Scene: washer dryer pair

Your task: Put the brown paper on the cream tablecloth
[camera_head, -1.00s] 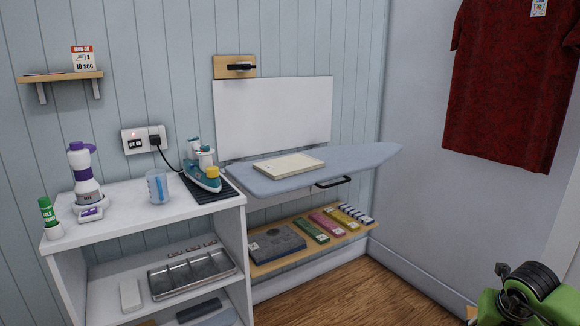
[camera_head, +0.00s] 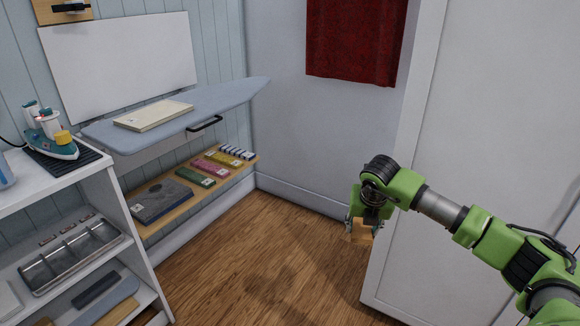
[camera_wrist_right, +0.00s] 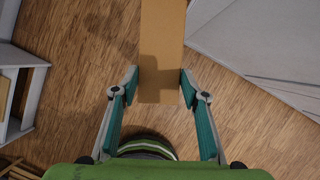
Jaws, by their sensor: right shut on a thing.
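My right gripper (camera_head: 361,222) is at the right of the head view, above the wood floor. It is shut on the brown paper (camera_head: 360,232), a flat tan piece. In the right wrist view the brown paper (camera_wrist_right: 162,45) sticks out beyond the two fingers of my right gripper (camera_wrist_right: 161,88). A folded cream cloth (camera_head: 154,115), likely the cream tablecloth, lies flat on the blue ironing board (camera_head: 225,96). The right gripper is well to the right of the board and apart from it. My left gripper is not in view.
A teal and white iron (camera_head: 52,140) stands on the white shelf unit (camera_head: 90,178) at left. A low wooden shelf (camera_head: 180,222) under the board holds a grey folded item and coloured packs. A white panel (camera_head: 440,150) stands by my right arm. The middle floor is clear.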

